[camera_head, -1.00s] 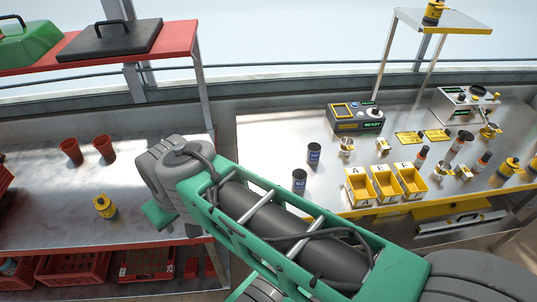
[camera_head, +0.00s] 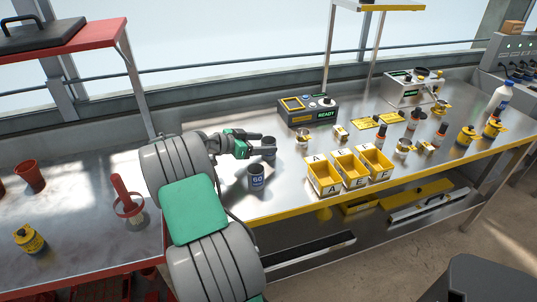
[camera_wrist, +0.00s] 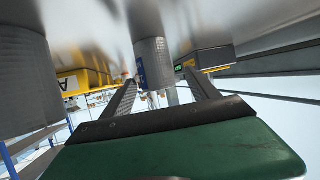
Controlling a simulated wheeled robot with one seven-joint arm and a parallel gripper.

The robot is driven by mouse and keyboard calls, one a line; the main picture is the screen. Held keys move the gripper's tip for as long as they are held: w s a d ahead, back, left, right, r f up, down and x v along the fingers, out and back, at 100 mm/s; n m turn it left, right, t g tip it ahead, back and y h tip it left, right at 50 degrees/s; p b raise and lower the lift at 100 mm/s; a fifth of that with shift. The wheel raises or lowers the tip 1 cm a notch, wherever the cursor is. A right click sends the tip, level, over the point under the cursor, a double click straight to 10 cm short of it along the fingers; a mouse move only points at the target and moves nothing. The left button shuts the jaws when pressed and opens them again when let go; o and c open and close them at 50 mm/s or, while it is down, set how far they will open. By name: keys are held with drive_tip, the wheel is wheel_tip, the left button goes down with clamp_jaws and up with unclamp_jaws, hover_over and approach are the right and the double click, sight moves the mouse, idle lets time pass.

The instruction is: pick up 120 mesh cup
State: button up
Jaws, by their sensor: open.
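A dark grey cup (camera_head: 268,148), which I take to be the 120 mesh cup, stands on the metal bench at my fingers in the head view. My gripper (camera_head: 258,145) is open and level, reaching in from the left. In the wrist view, which is upside down, the cup (camera_wrist: 152,62) appears between my two fingers (camera_wrist: 161,78). A strip of blue label shows at its side, but its number cannot be read. I cannot tell how deep it sits between the fingers. A second dark cup labelled 60 (camera_head: 256,178) stands nearer the bench's front edge.
The 60 cup also looms at the left of the wrist view (camera_wrist: 25,75), close to my gripper. Yellow bins (camera_head: 323,177) stand right of the cups. A grey device reading READY (camera_head: 307,110) is behind.

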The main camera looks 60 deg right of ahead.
sight(275, 144)
drive_tip(key=x, duration=0.6)
drive_tip(key=shift+s+a+f+p, duration=0.1)
drive_tip(key=shift+s+a+p, duration=0.1)
drive_tip(key=shift+p, duration=0.15)
drive_tip(key=shift+w, duration=0.15)
drive_tip(key=c, duration=1.4)
drive_tip(key=shift+c, duration=0.2)
